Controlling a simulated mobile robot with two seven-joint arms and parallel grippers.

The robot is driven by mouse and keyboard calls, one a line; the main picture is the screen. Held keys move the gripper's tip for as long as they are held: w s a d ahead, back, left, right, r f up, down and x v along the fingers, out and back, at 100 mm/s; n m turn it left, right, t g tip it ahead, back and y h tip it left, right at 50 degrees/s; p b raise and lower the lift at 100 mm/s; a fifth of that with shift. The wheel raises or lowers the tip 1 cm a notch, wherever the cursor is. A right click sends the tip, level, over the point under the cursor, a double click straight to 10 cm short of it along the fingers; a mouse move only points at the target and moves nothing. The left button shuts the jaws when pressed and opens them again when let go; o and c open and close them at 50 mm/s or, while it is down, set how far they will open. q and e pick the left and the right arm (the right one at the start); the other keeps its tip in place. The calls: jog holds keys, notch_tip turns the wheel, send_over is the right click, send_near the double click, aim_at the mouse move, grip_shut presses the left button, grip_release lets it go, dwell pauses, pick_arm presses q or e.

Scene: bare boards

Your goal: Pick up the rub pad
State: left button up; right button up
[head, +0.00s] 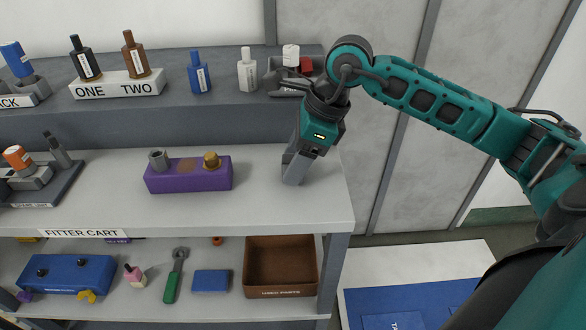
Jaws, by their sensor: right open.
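No label marks the rub pad. A small flat blue block (211,281) on the lower shelf has a pad-like shape, but I cannot tell for sure that it is the rub pad. It lies between a green-handled wrench (175,275) and a brown bin (281,289). My right gripper (293,178) points down over the right end of the middle shelf, above and to the right of the blue block and apart from it. It is open, and nothing shows between its fingers. My left gripper is out of view.
A purple block (188,179) with fittings stands on the middle shelf (260,205), left of my gripper. The upper shelf holds several bottles and a dark holder with a white and a red piece. A blue case (66,274) and a pink bottle (135,276) share the lower shelf.

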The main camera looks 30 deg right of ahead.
jog(key=shift+w+a+f, duration=0.15)
jog(key=shift+a+f, duration=0.1)
jog(key=shift+f, duration=0.35)
jog(key=c, duration=1)
